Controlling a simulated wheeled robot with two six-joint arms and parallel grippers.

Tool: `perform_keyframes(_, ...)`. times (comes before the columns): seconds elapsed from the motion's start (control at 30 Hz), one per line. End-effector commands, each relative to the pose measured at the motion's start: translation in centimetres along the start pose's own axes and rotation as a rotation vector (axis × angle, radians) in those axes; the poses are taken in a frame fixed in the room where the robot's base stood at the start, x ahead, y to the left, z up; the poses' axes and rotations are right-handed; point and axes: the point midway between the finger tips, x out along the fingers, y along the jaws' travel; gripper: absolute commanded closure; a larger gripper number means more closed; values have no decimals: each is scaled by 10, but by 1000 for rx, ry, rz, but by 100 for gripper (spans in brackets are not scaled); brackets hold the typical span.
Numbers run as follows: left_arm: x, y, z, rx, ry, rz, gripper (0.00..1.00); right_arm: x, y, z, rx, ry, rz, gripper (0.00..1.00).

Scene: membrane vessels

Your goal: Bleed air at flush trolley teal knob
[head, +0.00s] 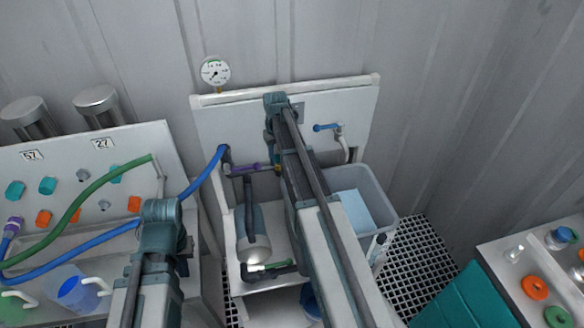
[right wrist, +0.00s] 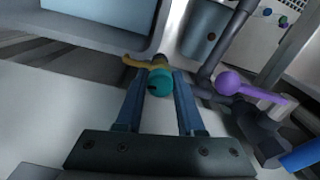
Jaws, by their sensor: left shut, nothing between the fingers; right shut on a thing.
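The teal knob (right wrist: 159,84) shows in the right wrist view, with a yellow lever-like part (right wrist: 134,63) at its far side. My right gripper (right wrist: 159,77) is shut on the knob, one finger at each side. In the head view my right arm covers most of this spot, and only a small orange-yellow bit (head: 277,168) shows beside it. The flush trolley (head: 232,128) has a pale back panel with a dial gauge (head: 215,72) on top. My left gripper (head: 184,254) is at the lower left, shut and empty, largely hidden by its own arm.
A purple handle (right wrist: 230,83) is close to the right of the gripped knob. A blue hose (head: 207,175) runs left from the trolley. A grey cylinder (head: 253,235), a blue-handled valve (head: 326,127) and a pale tub (head: 383,195) are around my right arm.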

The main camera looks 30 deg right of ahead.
Motion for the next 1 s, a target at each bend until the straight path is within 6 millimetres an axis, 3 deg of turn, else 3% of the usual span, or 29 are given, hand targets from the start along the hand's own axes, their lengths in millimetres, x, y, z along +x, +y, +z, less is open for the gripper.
perform_keyframes(0.13,0,0,0,0,0,0,100,0,0,0,-128,0,0,100)
perform_keyframes(0.37,0,0,0,0,0,0,100,0,0,0,-179,0,0,100)
perform_keyframes(0.63,0,0,0,0,0,0,100,0,0,0,-452,0,0,100)
perform_keyframes(1.0,0,0,0,0,0,0,100,0,0,0,-625,0,0,100)
